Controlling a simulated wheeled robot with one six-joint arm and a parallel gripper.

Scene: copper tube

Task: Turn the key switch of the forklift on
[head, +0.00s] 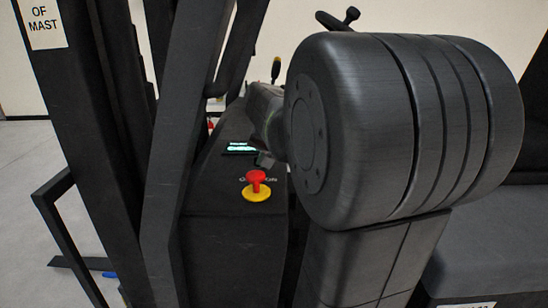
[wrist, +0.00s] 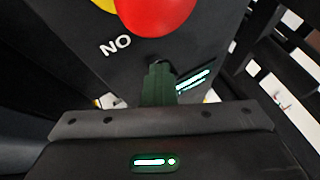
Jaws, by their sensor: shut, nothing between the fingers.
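The forklift's dark console (head: 225,230) stands left of my arm in the head view. The key switch is not clearly visible; a small dark rounded shape (wrist: 162,64) at my fingertips in the wrist view may be part of it. An "ON" label (head: 270,180) is on the console top, and it shows upside down in the wrist view (wrist: 115,46). My gripper (head: 264,158) is low over the console, just behind the red button. In the wrist view my gripper (wrist: 158,72) is shut with nothing held. I cannot tell whether its tips touch the panel.
A red button (head: 256,177) on a yellow base (head: 257,193) stands up close in front of my gripper. A lit display (head: 239,148) lies just left of it. Dark mast bars (head: 170,130) rise at the left. A steering wheel knob (head: 351,14) is behind my arm.

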